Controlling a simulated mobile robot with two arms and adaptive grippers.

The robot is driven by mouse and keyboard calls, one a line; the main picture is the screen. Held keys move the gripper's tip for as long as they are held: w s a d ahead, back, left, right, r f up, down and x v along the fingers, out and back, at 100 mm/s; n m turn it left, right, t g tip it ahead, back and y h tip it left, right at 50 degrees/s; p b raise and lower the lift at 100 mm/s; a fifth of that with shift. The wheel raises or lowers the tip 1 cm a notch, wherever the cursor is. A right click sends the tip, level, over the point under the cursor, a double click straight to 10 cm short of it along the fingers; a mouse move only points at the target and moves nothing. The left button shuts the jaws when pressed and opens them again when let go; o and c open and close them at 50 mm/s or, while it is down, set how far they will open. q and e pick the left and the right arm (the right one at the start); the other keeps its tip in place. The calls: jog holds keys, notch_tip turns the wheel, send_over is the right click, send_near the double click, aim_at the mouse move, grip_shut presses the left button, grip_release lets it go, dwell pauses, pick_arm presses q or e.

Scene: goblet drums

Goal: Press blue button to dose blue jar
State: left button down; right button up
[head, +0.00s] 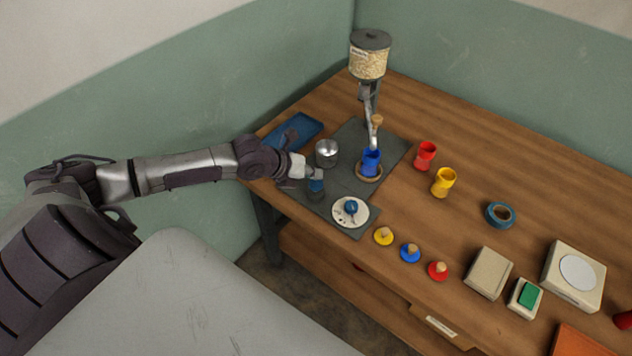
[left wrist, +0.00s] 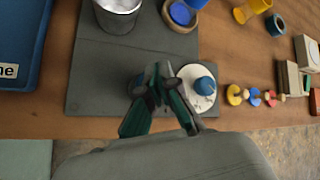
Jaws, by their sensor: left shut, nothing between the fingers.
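The blue button (head: 351,206) is a blue dome on a round white base on the grey mat, and it also shows in the left wrist view (left wrist: 204,86). The blue jar (head: 371,162) stands upright on a round wooden coaster under the spout of the grain dispenser (head: 369,62). The blue jar shows partly at the top of the left wrist view (left wrist: 182,13). My left gripper (head: 317,174) is shut and empty, left of the button and apart from it. In the left wrist view its fingers (left wrist: 160,74) are together over the mat. My right gripper is out of view.
A metal cup (head: 326,152) stands behind my gripper, and a small dark object (head: 316,190) lies under its fingertips, partly hidden. A blue tray (head: 291,134) is at the far left. Red (head: 425,155) and yellow (head: 444,181) jars stand right of the mat; colored knobbed lids (head: 410,252) line the front.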

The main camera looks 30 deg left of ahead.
aim_at(317, 182)
pick_arm(q)
jog(key=shift+f, duration=0.15)
dwell(0.5)
jog(key=shift+f, duration=0.3)
jog(key=shift+f+b, duration=1)
jog(key=shift+f, duration=0.05)
dwell(0.9)
jog(key=shift+r, duration=0.1)
jog(key=shift+r+p, duration=1.2)
jog(key=shift+r, duration=0.15)
notch_tip(317, 182, up, 5)
jog(key=p, duration=0.4)
jog(key=shift+r, duration=0.1)
